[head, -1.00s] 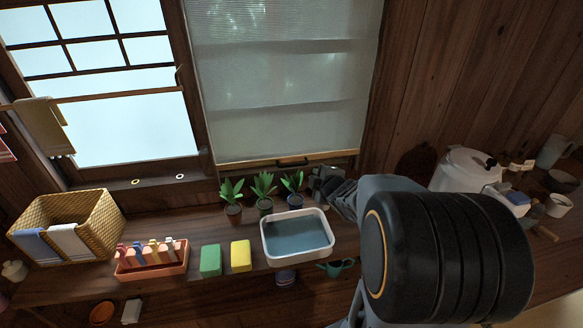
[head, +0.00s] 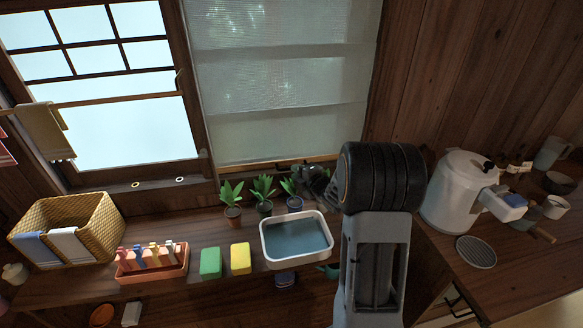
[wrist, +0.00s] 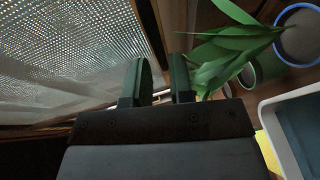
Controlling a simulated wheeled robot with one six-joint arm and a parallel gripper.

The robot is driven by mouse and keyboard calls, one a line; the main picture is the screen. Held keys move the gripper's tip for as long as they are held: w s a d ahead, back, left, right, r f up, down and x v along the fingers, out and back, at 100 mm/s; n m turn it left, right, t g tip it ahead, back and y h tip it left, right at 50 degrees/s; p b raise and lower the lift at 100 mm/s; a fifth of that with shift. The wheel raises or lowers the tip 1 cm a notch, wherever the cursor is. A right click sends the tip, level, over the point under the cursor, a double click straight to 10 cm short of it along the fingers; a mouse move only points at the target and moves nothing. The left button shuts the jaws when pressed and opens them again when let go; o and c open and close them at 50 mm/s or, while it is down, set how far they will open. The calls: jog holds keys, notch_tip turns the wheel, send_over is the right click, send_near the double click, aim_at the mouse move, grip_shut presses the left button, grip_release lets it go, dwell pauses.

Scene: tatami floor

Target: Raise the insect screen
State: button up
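The insect screen (head: 280,85) is a pale mesh panel, lowered over the right part of the window down to the sill. It has a light wooden bottom rail (head: 245,167). My gripper (head: 306,175) is at the right part of that rail, above the potted plants, and covers part of the rail and its dark handle. In the wrist view, the two fingers (wrist: 161,80) stand apart with a narrow gap. The mesh (wrist: 65,45) is on the left of the fingers, and the rail edge runs down behind them. I see nothing clearly held; contact with the handle cannot be told.
Potted plants (head: 264,192) stand close below my gripper; leaves (wrist: 225,50) nearly touch the fingers. A white basin (head: 297,236) of water, sponges (head: 210,262) and a wicker basket (head: 70,225) line the counter. A white pot (head: 452,190) stands on the right.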

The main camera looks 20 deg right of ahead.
jog(key=shift+x, duration=1.9)
jog(key=shift+c, duration=0.3)
grip_shut()
